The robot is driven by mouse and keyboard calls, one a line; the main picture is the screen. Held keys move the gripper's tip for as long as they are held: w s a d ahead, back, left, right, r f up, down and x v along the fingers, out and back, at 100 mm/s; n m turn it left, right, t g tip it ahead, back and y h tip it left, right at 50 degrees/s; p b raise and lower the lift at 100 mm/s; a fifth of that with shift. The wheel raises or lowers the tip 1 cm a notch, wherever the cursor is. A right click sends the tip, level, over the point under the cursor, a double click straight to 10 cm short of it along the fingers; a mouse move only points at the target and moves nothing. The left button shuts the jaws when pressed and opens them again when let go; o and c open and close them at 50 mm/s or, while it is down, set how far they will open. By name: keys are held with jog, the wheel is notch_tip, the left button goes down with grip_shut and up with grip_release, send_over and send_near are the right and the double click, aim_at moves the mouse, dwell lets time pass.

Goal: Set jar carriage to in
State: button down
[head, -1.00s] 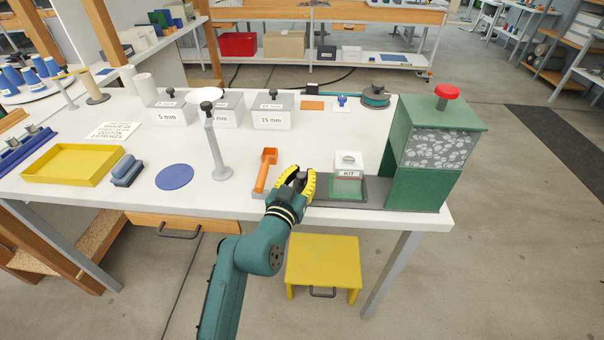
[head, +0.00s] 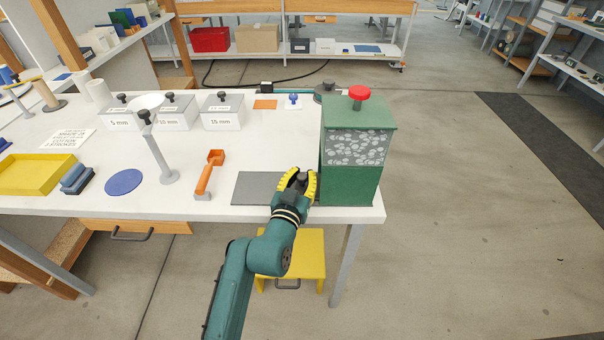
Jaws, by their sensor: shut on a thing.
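The green press (head: 350,185) with a red knob (head: 359,93) and a window of pale eyelets stands at the right end of the white table. A flat grey track (head: 254,188) runs along the table to the left side of the press. My gripper (head: 298,181), with yellow fingers, is at the right end of this track, close against the press. It is shut on a small dark part, apparently the handle of the jar carriage. The carriage and its KIT jar are not visible now; the press and my gripper cover that place.
An orange-handled tool (head: 207,178) lies left of the track. A grey post (head: 158,150) and a blue disc (head: 123,182) are farther left. Labelled boxes (head: 222,118) stand behind. The table between the boxes and the track is clear.

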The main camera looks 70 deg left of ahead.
jog(key=shift+w+r, duration=0.1)
jog(key=shift+w, duration=0.05)
jog(key=c, duration=1.3)
grip_release()
jog(key=o, duration=0.5)
jog(key=shift+w+d, duration=0.1)
jog(key=shift+d, duration=0.1)
jog(key=shift+a, duration=0.1)
jog(key=v, duration=1.2)
